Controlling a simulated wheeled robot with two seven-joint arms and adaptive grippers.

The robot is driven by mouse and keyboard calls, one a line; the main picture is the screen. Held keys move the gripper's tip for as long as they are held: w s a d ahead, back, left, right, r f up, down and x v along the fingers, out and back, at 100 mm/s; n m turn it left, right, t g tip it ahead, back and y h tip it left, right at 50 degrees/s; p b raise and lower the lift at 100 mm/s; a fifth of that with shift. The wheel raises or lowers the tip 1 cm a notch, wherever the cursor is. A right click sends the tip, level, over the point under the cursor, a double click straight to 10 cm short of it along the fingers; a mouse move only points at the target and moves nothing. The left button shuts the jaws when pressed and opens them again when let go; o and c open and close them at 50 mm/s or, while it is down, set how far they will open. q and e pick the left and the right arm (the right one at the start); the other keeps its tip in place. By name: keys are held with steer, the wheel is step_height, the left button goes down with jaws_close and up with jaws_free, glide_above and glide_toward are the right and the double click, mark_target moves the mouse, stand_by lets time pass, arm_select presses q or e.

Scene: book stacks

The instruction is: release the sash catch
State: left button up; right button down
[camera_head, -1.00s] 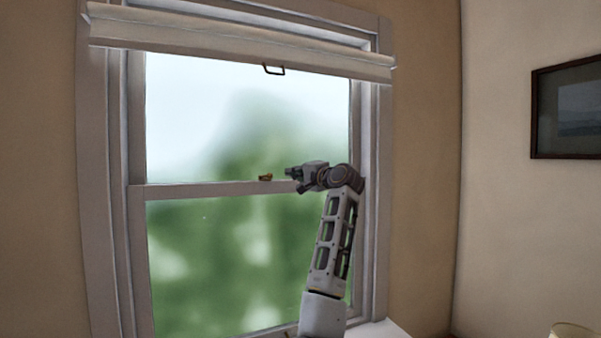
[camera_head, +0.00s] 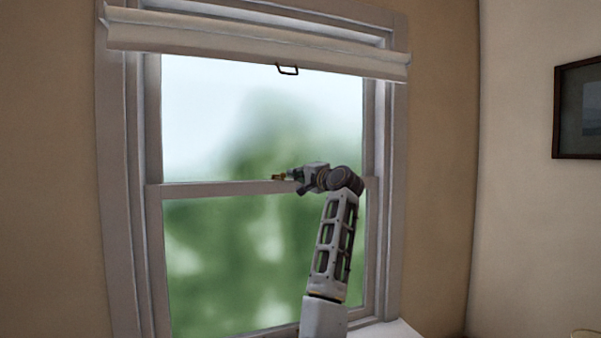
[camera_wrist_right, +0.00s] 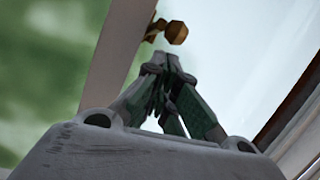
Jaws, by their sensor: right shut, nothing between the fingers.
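The brass sash catch (camera_head: 277,177) sits on the meeting rail (camera_head: 220,188) in the middle of the window. In the right wrist view the catch (camera_wrist_right: 176,32) shows its round knob just beyond my fingertips. My right gripper (camera_head: 290,175) is at the catch's right side, pointing left along the rail. In the wrist view its fingers (camera_wrist_right: 158,62) are shut with nothing between them. A small gap seems to show between tips and knob there; I cannot tell for sure whether they touch. My left gripper is not in view.
The window frame's right side (camera_head: 385,200) stands close behind my right arm. A framed picture (camera_head: 580,108) hangs on the right wall. The sill (camera_head: 385,332) is at the bottom.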

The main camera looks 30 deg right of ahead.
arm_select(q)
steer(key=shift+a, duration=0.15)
arm_select(e)
steer(key=shift+s+a+f, duration=0.1)
steer(key=shift+s+a, duration=0.05)
steer(key=shift+a, duration=0.25)
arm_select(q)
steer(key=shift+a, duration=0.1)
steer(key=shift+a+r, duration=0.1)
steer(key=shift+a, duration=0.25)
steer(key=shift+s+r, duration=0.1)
arm_select(e)
steer(key=shift+a, duration=0.1)
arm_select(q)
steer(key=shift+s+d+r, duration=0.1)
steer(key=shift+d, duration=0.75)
arm_select(e)
steer(key=shift+s+a+m+h, duration=0.1)
steer(key=shift+m+h, duration=0.3)
steer(key=shift+h, duration=0.3)
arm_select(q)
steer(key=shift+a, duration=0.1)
